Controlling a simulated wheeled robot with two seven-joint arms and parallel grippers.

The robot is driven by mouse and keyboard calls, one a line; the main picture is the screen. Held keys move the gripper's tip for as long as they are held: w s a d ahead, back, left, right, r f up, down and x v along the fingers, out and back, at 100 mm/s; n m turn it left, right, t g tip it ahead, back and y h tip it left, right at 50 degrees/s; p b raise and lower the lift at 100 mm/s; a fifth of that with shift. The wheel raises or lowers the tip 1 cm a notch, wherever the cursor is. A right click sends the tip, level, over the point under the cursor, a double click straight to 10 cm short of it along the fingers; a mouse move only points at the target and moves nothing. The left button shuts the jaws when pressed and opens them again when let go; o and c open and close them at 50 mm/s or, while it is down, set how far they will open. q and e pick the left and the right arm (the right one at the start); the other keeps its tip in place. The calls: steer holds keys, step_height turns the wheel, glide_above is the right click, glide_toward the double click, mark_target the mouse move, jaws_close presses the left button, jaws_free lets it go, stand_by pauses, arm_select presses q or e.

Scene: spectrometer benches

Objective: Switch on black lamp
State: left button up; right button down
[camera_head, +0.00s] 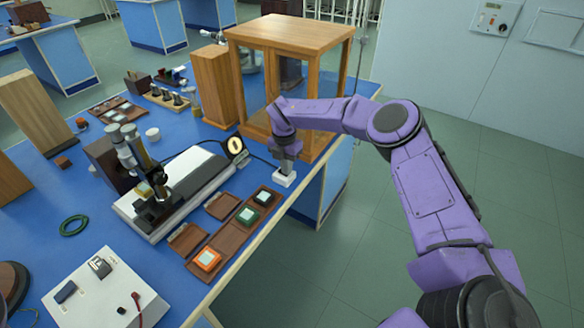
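A small black round lamp (235,147) with a pale yellowish face stands on the blue bench beside the spectrometer. A dark cord runs from it toward a small white box (285,179) near the bench's right edge, which looks like its switch. My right gripper (287,164) points down right above this white box, touching it or very close to it. Its fingers are small and partly hidden, so I cannot tell whether they are open or shut. My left gripper is not in view.
A wooden-framed case (289,32) stands close behind my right gripper. The spectrometer (150,195) and brown trays with coloured samples (207,258) lie to the left. A white box with switches (103,297) sits at front left. Open floor lies right of the bench.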

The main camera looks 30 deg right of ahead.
steer(key=shift+w+a+f+b, duration=0.1)
steer(key=shift+w+f+b, duration=0.1)
steer(key=shift+b, duration=0.25)
steer(key=shift+w+a+r, duration=0.1)
steer(key=shift+w+a, duration=0.1)
steer(key=shift+w, duration=0.35)
steer(key=r, duration=0.1)
steer(key=r+p, duration=0.1)
steer(key=r, duration=0.3)
steer(key=shift+w, duration=0.25)
step_height(320, 180, up, 10)
steer(key=b, duration=0.2)
step_height(320, 180, up, 9)
steer(key=p, duration=0.2)
glide_above(280, 169)
steer(key=shift+w+a, duration=0.15)
